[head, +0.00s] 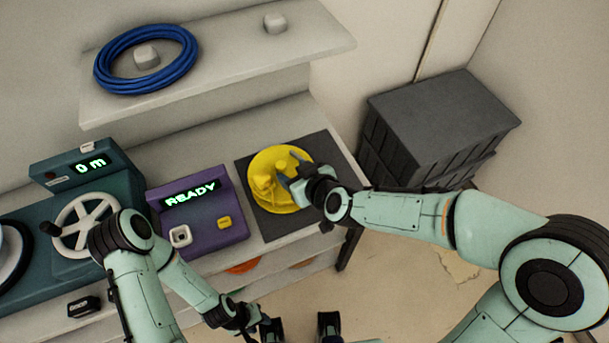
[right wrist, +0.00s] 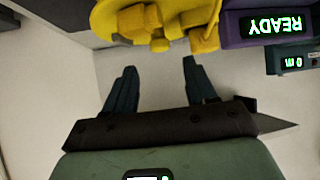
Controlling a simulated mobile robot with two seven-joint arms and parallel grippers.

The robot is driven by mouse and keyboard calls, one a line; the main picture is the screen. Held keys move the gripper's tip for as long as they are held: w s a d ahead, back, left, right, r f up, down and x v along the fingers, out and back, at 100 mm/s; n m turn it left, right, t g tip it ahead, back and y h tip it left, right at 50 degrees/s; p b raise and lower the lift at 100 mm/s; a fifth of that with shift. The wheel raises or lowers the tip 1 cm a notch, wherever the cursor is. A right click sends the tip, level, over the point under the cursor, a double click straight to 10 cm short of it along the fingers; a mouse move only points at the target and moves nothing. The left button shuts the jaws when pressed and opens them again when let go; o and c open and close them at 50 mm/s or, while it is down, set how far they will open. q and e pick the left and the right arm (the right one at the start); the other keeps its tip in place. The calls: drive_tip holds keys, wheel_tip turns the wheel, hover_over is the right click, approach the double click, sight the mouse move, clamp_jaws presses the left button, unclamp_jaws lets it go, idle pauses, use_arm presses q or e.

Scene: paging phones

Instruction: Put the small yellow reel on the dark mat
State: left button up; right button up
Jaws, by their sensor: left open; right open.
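The yellow reel (head: 283,155) lies flat on the dark mat (head: 310,145), at the right part of the bench. My right gripper (head: 291,171) is open over the reel's right side and hides part of it. In the right wrist view the reel (right wrist: 115,18) is at the top, beyond the open fingertips (right wrist: 158,72), with nothing between them. I cannot tell whether a finger touches it. My left gripper (head: 299,328) is open and empty at the bottom edge of the head view, in front of the bench, well away from the reel.
A purple box (head: 215,231) reading READY stands left of the mat, with a teal winder (head: 62,170) reading 0 m further left. A blue coil (head: 110,75) lies on the shelf (head: 230,57) above. A dark crate (head: 440,115) stands right of the bench.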

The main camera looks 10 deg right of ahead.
use_arm(q)
drive_tip(key=shift+w+r+p, duration=0.35)
drive_tip(key=shift+r+p, duration=0.1)
drive_tip(key=shift+r, duration=0.2)
use_arm(e)
drive_tip(key=v, duration=0.5)
drive_tip(key=shift+s, duration=0.1)
use_arm(q)
drive_tip(key=shift+s, duration=0.1)
use_arm(e)
drive_tip(key=shift+d, duration=0.1)
